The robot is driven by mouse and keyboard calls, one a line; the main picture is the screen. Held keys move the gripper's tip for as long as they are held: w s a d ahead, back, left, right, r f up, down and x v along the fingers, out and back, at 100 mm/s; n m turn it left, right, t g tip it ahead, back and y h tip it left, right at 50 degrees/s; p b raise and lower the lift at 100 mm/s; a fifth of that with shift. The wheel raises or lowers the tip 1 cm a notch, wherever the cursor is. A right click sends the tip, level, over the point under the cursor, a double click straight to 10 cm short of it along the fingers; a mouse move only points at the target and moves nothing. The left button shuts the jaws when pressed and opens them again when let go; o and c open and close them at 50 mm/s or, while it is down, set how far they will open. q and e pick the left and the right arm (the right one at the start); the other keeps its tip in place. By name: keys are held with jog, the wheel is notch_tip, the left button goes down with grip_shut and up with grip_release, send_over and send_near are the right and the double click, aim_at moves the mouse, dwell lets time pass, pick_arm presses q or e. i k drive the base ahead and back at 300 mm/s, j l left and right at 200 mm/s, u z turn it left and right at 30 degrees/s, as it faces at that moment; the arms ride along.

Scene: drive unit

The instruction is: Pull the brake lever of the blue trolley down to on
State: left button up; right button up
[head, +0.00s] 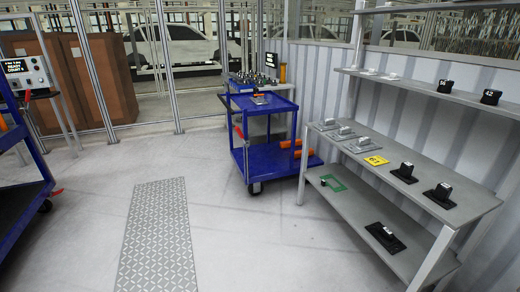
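A blue trolley (262,158) with two shelves stands in the middle of the head view, in front of the grey wall. A small red-orange part (239,131) shows at its left side, just below the top shelf. It may be the brake lever, but it is too small to tell its position or any marking. A dark caster (256,188) is under the near corner. Neither of my grippers is in view.
A second blue frame (30,150) with a caster and red parts stands at the left edge. A grey shelf rack (440,185) with small devices fills the right. Orange cylinders (291,144) are at the trolley's lower shelf. The floor around the patterned plate (157,235) is clear.

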aim_at(241, 136)
jog(key=i+u, duration=0.2)
jog(key=i, duration=0.9)
